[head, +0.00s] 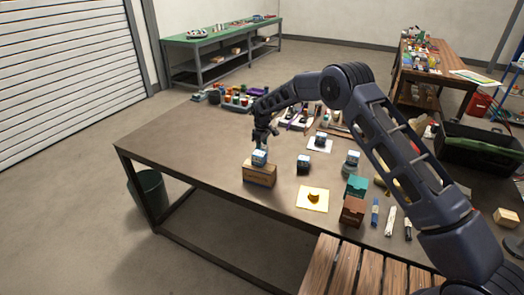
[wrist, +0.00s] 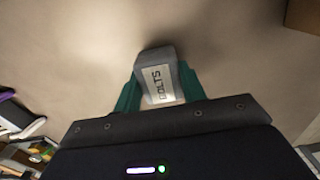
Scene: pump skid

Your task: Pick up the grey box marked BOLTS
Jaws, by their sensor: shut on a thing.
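The grey box marked BOLTS (wrist: 160,78) is between the two green fingers of my gripper (wrist: 155,92) in the wrist view, with its white label facing the camera. My gripper is shut on it. In the head view my gripper (head: 263,147) points down near the table's left part, and the grey box (head: 259,158) shows at its tip. There the box appears just above or behind a wooden block (head: 260,174); I cannot tell whether they touch. The wrist view shows a bare surface around the box.
A dark cube (head: 303,165) stands to the right on the table (head: 200,135). A gold item lies on a yellow sheet (head: 313,199). Teal (head: 356,187) and brown (head: 352,211) boxes stand farther right. Several small containers (head: 235,97) line the back. The table's left part is clear.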

